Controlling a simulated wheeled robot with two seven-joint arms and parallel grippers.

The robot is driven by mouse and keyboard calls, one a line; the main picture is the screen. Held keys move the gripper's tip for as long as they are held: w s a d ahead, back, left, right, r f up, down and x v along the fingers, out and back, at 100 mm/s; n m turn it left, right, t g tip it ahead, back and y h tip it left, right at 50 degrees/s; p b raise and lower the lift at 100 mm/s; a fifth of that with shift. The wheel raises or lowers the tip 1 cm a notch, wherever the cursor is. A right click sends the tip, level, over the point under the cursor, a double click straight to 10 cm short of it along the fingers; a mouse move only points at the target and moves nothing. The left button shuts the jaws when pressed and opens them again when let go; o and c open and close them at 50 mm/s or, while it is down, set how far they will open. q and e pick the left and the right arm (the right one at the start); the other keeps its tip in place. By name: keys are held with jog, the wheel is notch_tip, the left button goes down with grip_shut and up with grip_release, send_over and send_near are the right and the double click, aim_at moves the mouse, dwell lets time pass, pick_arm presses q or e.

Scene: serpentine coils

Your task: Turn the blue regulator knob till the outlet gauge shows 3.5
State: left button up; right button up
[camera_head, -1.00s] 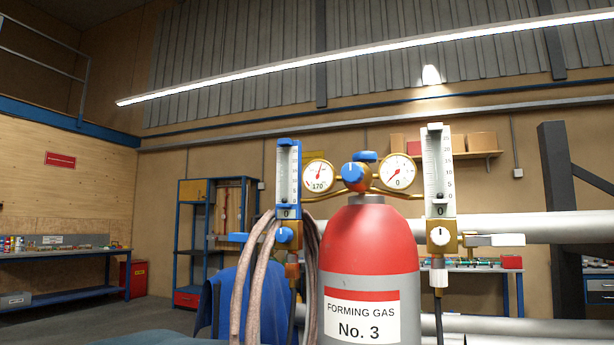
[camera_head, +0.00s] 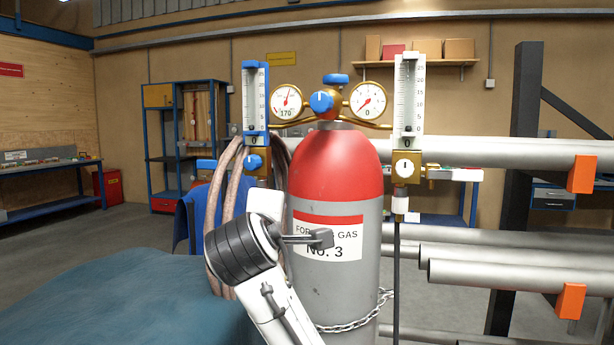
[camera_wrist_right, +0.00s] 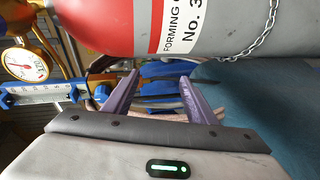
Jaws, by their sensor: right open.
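The blue regulator knob (camera_head: 321,102) sits between two round gauges above the red-topped gas cylinder (camera_head: 335,165). The left gauge (camera_head: 287,100) reads 170; the right gauge (camera_head: 367,101), apparently the outlet gauge, reads 0. A blue T-shaped handle (camera_head: 336,79) is above the knob. My left gripper is not in view.
A blue-framed flowmeter (camera_head: 255,100) with a lower blue knob (camera_head: 254,161) and brown hoses (camera_head: 228,190) are on the left. A white flowmeter (camera_head: 409,100) is on the right. A chain (camera_head: 360,322) circles the cylinder. Pipes (camera_head: 500,275) lie behind at right.

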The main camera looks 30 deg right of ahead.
aim_at(320, 102)
jog(key=s+d+r+m+h, duration=0.1)
jog(key=s+r+h, duration=0.15)
jog(key=r, duration=0.85)
jog(key=s+d+r+h, duration=0.15)
jog(key=s+r, duration=0.25)
jog(key=r, duration=0.7)
jog(key=shift+m+g+h, duration=0.3)
jog(key=shift+h, duration=0.1)
jog(key=p+x, duration=0.1)
jog(key=x, duration=0.6)
jog(key=shift+w+d+r, duration=0.15)
jog(key=shift+w+d, duration=0.05)
jog(key=shift+d, duration=0.15)
jog(key=shift+w+d, duration=0.25)
